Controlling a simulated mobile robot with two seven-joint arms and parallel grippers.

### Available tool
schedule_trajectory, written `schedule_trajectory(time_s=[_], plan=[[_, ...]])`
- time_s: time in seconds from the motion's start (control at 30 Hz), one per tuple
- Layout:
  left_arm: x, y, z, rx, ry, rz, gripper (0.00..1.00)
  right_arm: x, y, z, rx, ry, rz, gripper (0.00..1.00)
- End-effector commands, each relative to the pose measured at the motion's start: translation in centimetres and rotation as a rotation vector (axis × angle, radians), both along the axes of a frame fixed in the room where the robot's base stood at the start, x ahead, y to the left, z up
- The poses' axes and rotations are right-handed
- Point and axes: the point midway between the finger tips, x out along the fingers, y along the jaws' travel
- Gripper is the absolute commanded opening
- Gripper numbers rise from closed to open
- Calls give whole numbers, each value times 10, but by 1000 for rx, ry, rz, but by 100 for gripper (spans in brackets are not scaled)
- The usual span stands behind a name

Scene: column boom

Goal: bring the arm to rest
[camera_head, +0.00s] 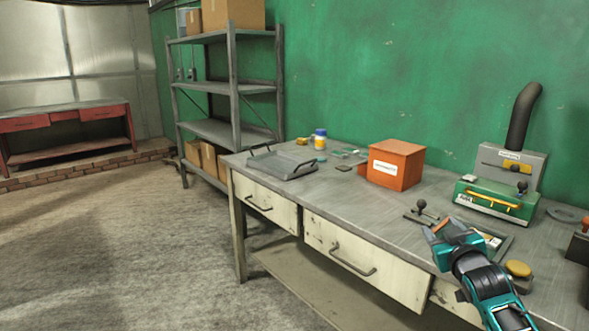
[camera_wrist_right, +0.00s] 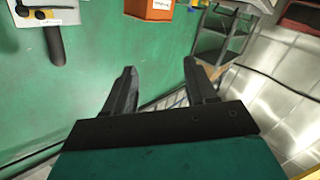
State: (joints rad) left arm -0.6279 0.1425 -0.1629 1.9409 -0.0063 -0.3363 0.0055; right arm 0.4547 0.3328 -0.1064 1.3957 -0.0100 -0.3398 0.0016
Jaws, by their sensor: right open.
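My right arm comes in from the lower right in the head view. Its teal and black right gripper (camera_head: 436,229) is raised in front of or over the right part of the workbench (camera_head: 300,205). In the right wrist view the two dark fingers of this gripper (camera_wrist_right: 159,68) stand apart with nothing between them. Behind them lie the green wall and, at the upper right, a shelf. My left arm and left gripper are not in view.
On the bench are a grey tray (camera_head: 283,165), an orange box (camera_head: 396,165), a small bottle (camera_head: 320,140), a green machine (camera_head: 496,200) with a black pipe, and a yellow-topped knob (camera_head: 518,269). A metal shelf (camera_head: 208,88) stands behind left. The floor (camera_head: 120,240) at left is clear.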

Motion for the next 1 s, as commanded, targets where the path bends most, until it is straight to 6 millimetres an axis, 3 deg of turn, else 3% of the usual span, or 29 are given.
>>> schedule_trajectory(time_s=[0.03,0.27,0.4,0.5,0.7,0.8,1.0], plan=[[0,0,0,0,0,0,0,-12,10,-23,8,29,15,56],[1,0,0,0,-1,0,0,-82,54,-116,55,163,81,56],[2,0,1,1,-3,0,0,-149,86,-174,105,270,119,56],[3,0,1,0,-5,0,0,-203,107,-207,146,346,141,56],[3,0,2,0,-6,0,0,-300,139,-244,230,477,160,56],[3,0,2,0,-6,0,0,-332,148,-251,257,520,159,56],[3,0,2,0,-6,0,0,-358,155,-254,282,554,158,56]])
